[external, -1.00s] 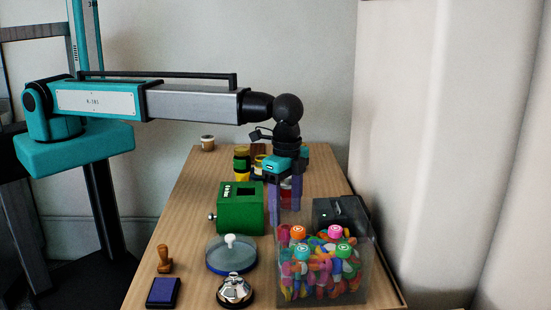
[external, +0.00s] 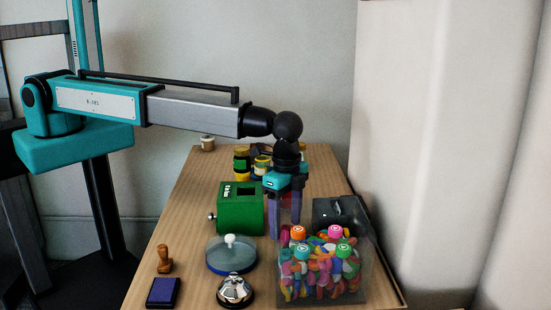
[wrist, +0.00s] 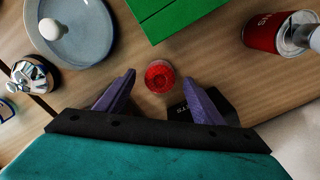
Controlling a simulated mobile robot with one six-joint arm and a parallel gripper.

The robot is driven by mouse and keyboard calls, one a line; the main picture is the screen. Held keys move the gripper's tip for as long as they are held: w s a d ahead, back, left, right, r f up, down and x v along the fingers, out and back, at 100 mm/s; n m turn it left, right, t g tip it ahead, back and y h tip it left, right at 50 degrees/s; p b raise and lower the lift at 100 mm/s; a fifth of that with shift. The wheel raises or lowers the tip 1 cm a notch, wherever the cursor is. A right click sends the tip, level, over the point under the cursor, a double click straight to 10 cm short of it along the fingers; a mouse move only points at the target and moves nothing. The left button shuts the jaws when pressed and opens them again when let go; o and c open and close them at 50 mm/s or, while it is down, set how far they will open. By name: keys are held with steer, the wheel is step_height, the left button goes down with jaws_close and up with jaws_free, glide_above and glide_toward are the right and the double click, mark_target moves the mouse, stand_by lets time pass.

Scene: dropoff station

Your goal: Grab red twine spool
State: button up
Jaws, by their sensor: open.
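A small round red object (wrist: 159,76), which looks like the red twine spool from above, stands on the wooden table in the wrist view. It lies between and slightly beyond the tips of my gripper's purple fingers (wrist: 158,80), with a gap on both sides. My gripper is open and empty, pointing down. In the external view my gripper (external: 284,228) is between the green box and the clear bin. Some red shows between its fingers there, but I cannot tell whether it is the spool.
The green box (external: 239,208) is close on the left, a black box (external: 335,212) on the right. A clear bin (external: 364,285) of colourful pieces is in front. A glass dish (external: 231,256) and bell (external: 235,291) stand front left. A red can (wrist: 262,32) shows in the wrist view.

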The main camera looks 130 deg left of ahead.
steer(key=shift+f, duration=1.25)
steer(key=c, duration=1.1)
